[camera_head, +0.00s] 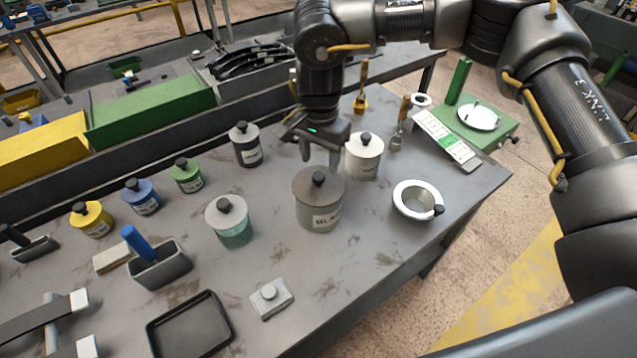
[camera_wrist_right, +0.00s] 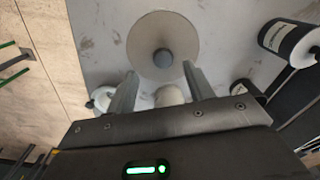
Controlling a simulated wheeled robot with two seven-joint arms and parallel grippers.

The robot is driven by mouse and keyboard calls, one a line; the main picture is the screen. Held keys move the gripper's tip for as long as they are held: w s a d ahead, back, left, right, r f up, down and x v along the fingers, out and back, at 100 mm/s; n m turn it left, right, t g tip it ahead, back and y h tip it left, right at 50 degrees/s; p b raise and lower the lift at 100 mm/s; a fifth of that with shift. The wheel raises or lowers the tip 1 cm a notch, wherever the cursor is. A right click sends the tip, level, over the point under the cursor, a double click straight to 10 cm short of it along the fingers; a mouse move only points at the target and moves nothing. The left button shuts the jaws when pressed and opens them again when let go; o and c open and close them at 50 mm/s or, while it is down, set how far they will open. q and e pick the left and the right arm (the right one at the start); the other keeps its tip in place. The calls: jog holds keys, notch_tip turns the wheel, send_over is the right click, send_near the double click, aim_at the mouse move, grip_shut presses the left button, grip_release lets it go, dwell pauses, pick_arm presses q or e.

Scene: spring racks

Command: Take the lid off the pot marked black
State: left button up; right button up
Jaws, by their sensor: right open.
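The pot marked black (camera_head: 319,210) is a grey pot whose label reads "BLA…", partly cut off by the curve. Its lid (camera_head: 318,185) is brownish grey with a dark knob (camera_head: 319,178) and sits on the pot. My right gripper (camera_head: 320,155) is open and empty, just behind and above the lid, apart from it. In the right wrist view a round lid (camera_wrist_right: 148,38) with a grey knob (camera_wrist_right: 163,58) lies just beyond the fingertips (camera_wrist_right: 160,75); it appears to be this pot's lid. My left gripper does not show.
A white pot (camera_head: 365,162) stands close to the right gripper. A white bowl (camera_head: 405,188) sits right. A black tray (camera_head: 190,328) lies in front. Bare table surrounds the marked pot's front.

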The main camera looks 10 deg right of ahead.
aim_at(319, 175)
jog(key=shift+f+p, duration=0.3)
jog(key=shift+p, duration=0.1)
jog(key=f, duration=0.1)
jog(key=f+p, duration=0.2)
jog(key=shift+w+f, duration=0.3)
jog(key=shift+f, duration=0.45)
jog(key=c, duration=1.1)
jog(key=shift+r, duration=0.1)
